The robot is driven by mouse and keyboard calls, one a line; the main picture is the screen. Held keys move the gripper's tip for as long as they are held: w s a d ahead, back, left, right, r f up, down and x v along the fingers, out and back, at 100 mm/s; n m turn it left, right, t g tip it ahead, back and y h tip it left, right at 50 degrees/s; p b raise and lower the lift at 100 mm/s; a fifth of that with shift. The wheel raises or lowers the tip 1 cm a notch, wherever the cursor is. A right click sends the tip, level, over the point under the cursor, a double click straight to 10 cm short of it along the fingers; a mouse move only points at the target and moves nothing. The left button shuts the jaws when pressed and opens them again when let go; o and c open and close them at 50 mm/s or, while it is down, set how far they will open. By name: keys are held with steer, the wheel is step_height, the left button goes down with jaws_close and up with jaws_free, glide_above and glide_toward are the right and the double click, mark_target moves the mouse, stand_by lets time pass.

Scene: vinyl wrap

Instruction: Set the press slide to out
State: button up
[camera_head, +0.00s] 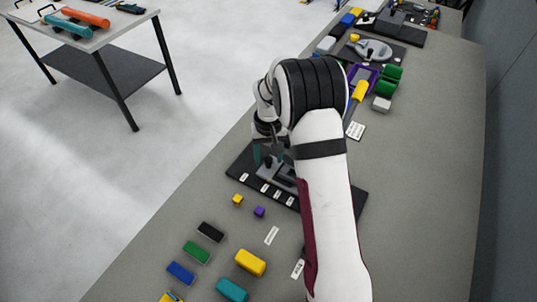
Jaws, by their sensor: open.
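A black board (239,166) with several small white labels lies on the long grey bench. A grey device (268,173) with dark parts is mounted on it; it looks like the press, but I cannot make out the slide or its position. My gripper (268,156) is open, pointing down over the back left part of this device. I cannot tell whether the fingers touch it. My white forearm covers the middle and right of the board and part of the device.
A yellow cube (238,199) and a purple cube (259,211) lie in front of the board. Several coloured blocks, including a black one (210,232) and a yellow one (250,262), lie nearer. A grey disc fixture (373,50) and green rolls (389,80) are farther back. The bench's left edge is close.

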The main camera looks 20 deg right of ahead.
steer(key=shift+c, duration=0.2)
jaws_close()
stand_by(1.1)
